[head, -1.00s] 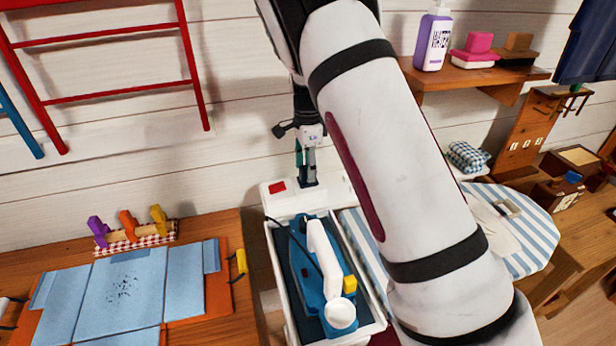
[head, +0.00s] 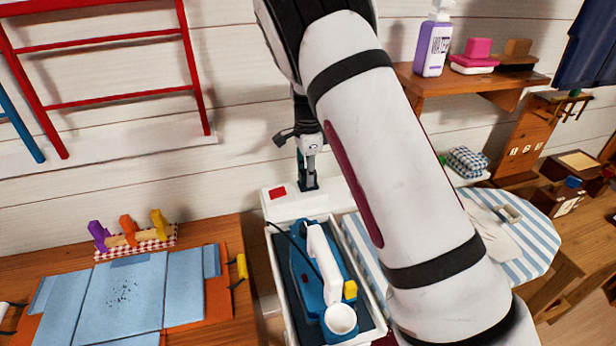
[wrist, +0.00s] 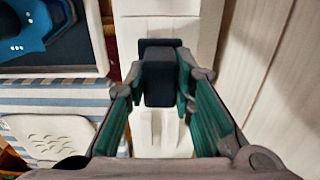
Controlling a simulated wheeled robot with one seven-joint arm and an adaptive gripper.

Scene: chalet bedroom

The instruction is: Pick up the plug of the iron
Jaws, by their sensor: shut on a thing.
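The iron (head: 312,278) is blue with a white handle and lies in a white-rimmed tray (head: 375,300) with a dark lining. A thin black cord (head: 290,236) runs over the iron. My gripper (head: 308,184) points down over a white block with a red patch (head: 278,193), behind the tray. In the wrist view, my gripper (wrist: 160,92) is shut on a dark navy plug (wrist: 159,66), one green-padded finger on each side. The plug's lower end is hidden in the head view, so I cannot tell whether it touches the block.
A striped ironing board (head: 530,236) stands to the right of the tray. The plank wall is close behind my gripper. A shelf (head: 470,80) holds a purple bottle (head: 432,48).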

